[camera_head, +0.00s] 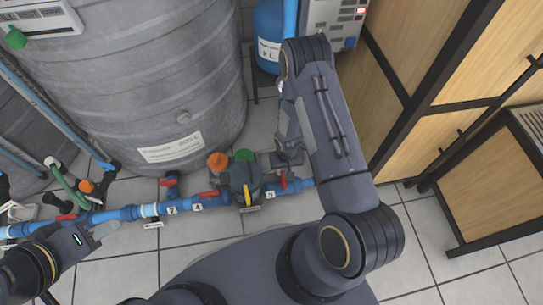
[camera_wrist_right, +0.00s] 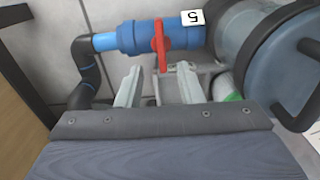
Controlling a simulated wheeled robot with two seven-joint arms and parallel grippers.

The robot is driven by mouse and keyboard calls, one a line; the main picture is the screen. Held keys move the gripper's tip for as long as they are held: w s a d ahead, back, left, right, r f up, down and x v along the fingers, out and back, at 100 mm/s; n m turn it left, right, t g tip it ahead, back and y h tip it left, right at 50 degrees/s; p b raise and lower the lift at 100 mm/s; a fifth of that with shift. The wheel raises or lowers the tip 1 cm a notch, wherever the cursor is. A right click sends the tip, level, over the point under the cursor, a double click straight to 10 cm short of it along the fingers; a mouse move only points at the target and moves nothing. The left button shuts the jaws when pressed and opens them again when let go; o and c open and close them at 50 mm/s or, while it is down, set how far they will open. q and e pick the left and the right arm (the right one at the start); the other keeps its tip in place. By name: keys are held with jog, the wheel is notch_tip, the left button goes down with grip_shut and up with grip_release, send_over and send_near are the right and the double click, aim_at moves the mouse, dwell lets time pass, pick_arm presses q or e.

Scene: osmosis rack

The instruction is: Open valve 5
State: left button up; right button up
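Valve 5 has a red handle (camera_wrist_right: 160,45) on a blue pipe body, beside a white label (camera_wrist_right: 192,17) marked 5. In the right wrist view the handle lies across the pipe. The handle also shows in the head view (camera_head: 283,181), just below my right gripper (camera_head: 287,157). In the wrist view the right gripper (camera_wrist_right: 160,88) has its two pale fingers apart, with the handle's lower end in line with the gap. I see no clear contact. My left gripper (camera_head: 103,232) is at the lower left, over the pipe, its fingers too small to judge.
A blue pipe line (camera_head: 130,212) with several red-handled valves runs along the floor. A large grey tank (camera_head: 150,80) stands behind it. A pump with an orange cap (camera_head: 217,161) and green cap sits left of valve 5. Wooden cabinets (camera_head: 490,185) stand at right.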

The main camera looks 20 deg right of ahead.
aim_at(283, 180)
jog(key=f+b, duration=0.1)
jog(key=f, duration=0.3)
jog(key=f+b, duration=0.2)
jog(key=f, duration=0.2)
jog(key=shift+w+a+f, duration=0.1)
jog(key=shift+w+f, duration=0.1)
jog(key=shift+f, duration=0.2)
jog(key=shift+c, duration=0.2)
grip_shut()
